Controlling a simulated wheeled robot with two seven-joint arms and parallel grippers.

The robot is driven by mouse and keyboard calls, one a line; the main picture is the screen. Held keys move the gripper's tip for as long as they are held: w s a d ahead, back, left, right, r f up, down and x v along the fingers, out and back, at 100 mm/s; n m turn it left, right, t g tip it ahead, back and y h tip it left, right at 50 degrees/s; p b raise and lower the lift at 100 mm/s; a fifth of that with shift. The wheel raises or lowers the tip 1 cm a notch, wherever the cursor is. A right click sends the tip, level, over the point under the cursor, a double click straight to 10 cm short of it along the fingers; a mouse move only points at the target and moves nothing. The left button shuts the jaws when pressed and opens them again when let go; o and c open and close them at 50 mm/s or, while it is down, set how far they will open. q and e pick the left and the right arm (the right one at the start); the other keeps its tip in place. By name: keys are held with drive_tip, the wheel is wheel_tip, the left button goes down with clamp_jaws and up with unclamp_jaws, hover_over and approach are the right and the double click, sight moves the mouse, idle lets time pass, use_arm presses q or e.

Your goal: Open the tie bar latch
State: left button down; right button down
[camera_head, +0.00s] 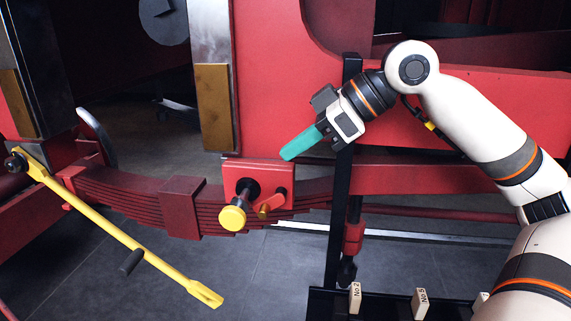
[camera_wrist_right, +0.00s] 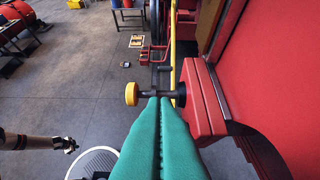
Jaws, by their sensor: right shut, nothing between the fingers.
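My right gripper (camera_head: 303,143) comes in from the right in the head view, its teal fingers shut with nothing between them. The fingers point down and left, above the red block (camera_head: 285,175) on the frame. From this block stick out a black shaft with a yellow knob (camera_head: 232,218) and a short brass-tipped pin (camera_head: 265,210). In the right wrist view the shut fingers (camera_wrist_right: 160,102) point toward the shaft, with the yellow knob (camera_wrist_right: 131,93) left of the tips. Whether they touch is unclear. A yellow bar (camera_head: 120,230) slants down from a pivot at left to a forked end.
A dark red leaf spring (camera_head: 130,195) runs behind the block. A black upright post (camera_head: 341,210) stands behind my right gripper. A dark rack with labelled tags (camera_head: 355,297) is at the bottom. Grey floor (camera_head: 270,275) lies open below the block.

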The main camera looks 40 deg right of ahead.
drive_tip(key=p, duration=0.6)
hover_over(269, 211)
drive_tip(key=w+a, duration=0.1)
drive_tip(key=a, duration=0.1)
drive_tip(key=f, duration=0.5)
drive_tip(key=shift+w+d+f, duration=0.15)
drive_tip(key=shift+w+f, duration=0.05)
drive_tip(key=f+b, duration=0.2)
drive_tip(key=s+d+f+b, duration=0.1)
drive_tip(key=shift+b, duration=0.4)
drive_tip(key=shift+s+d+f+b, duration=0.25)
drive_tip(key=shift+f+b, duration=0.25)
drive_tip(key=shift+b, duration=0.3)
drive_tip(key=shift+r, duration=0.1)
